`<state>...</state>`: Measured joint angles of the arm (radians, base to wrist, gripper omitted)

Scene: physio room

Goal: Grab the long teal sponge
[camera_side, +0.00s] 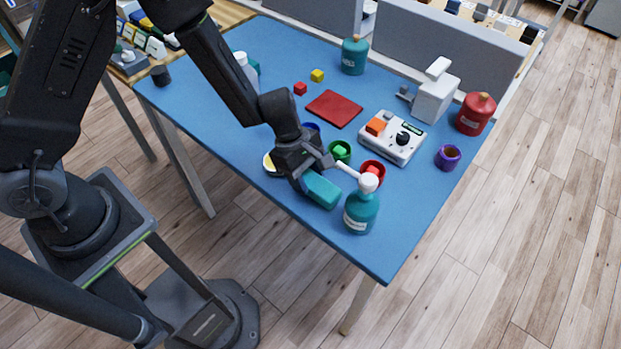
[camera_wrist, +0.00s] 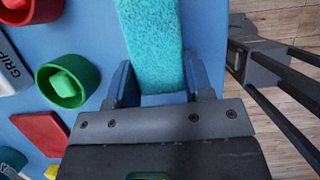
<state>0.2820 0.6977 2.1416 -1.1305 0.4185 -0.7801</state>
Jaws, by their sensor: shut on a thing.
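The long teal sponge (camera_wrist: 150,45) runs up from between the jaws to the top edge in the wrist view. In the side view the teal sponge (camera_side: 321,190) sticks out below my gripper (camera_side: 306,178), near the front edge of the blue table. My gripper (camera_wrist: 163,88) is shut on the sponge, one finger against each long side. I cannot tell whether the sponge touches the table.
A teal pump bottle (camera_side: 361,208) stands just right of the sponge. A red cup (camera_side: 373,170) and a green cup (camera_side: 340,151) stand behind it, each with a block inside. A white device (camera_side: 391,138) lies farther back. The blue table (camera_side: 385,250) is clear at the front corner.

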